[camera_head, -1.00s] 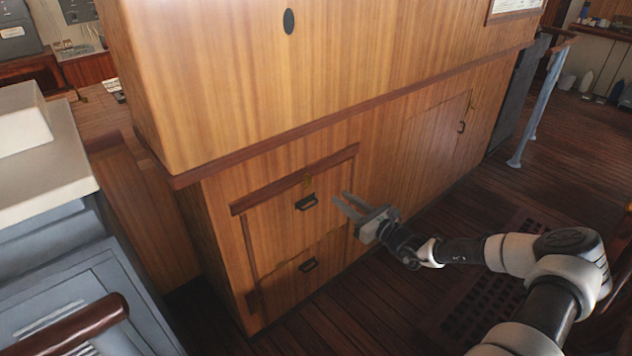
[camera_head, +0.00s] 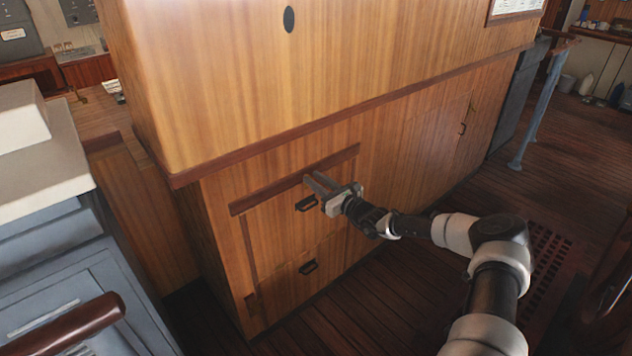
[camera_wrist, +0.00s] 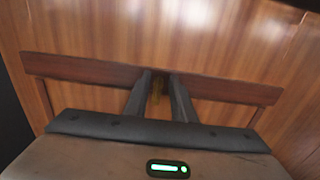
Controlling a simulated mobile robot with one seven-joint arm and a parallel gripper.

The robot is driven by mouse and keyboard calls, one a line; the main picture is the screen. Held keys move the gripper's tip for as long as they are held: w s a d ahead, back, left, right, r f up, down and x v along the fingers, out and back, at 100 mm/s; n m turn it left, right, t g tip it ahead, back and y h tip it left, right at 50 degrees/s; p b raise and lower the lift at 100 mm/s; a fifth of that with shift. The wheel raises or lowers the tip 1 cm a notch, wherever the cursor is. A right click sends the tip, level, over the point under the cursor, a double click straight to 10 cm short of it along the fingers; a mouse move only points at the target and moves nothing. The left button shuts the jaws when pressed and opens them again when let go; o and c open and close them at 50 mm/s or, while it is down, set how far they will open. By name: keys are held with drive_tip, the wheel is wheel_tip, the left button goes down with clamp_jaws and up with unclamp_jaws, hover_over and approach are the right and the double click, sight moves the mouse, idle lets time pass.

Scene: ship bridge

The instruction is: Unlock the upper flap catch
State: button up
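The upper flap (camera_head: 275,222) is a wooden panel low in the cabinet, under a dark red-brown trim strip (camera_head: 265,193), with a black handle (camera_head: 306,203). My gripper (camera_head: 313,177) is at the top of this flap, close to the strip. In the wrist view, the small brass-coloured catch (camera_wrist: 156,88) shows in the gap between the two fingers (camera_wrist: 160,77). The fingers are apart, and I cannot tell whether either touches the catch. In the head view the gripper hides the catch.
The wooden cabinet's upper part (camera_head: 230,90) overhangs the flaps. A grey console (camera_head: 60,260) with a rail (camera_head: 75,325) stands at the left. The plank floor (camera_head: 375,300) is open in front.

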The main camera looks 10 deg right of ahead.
clamp_jaws()
drive_tip(key=shift+r+n+p, duration=0.1)
drive_tip(key=shift+n+p, duration=0.2)
drive_tip(key=shift+p, duration=0.15)
drive_tip(key=shift+s+a+f+n+p, duration=0.15)
drive_tip(key=shift+a+f+n+p, duration=0.15)
drive_tip(key=shift+n+p, duration=2.05)
drive_tip(key=shift+s+a+f+n+p, duration=0.25)
drive_tip(key=shift+n+p, duration=0.95)
drive_tip(key=shift+n, duration=2.2)
drive_tip(key=shift+s+a+f+n+p, duration=0.15)
drive_tip(key=shift+f+n+p, duration=0.25)
drive_tip(key=shift+n+p, duration=1.95)
drive_tip(key=shift+w+n+b, duration=0.1)
drive_tip(key=shift+n+b, duration=0.45)
drive_tip(key=shift+n, duration=0.15)
unclamp_jaws()
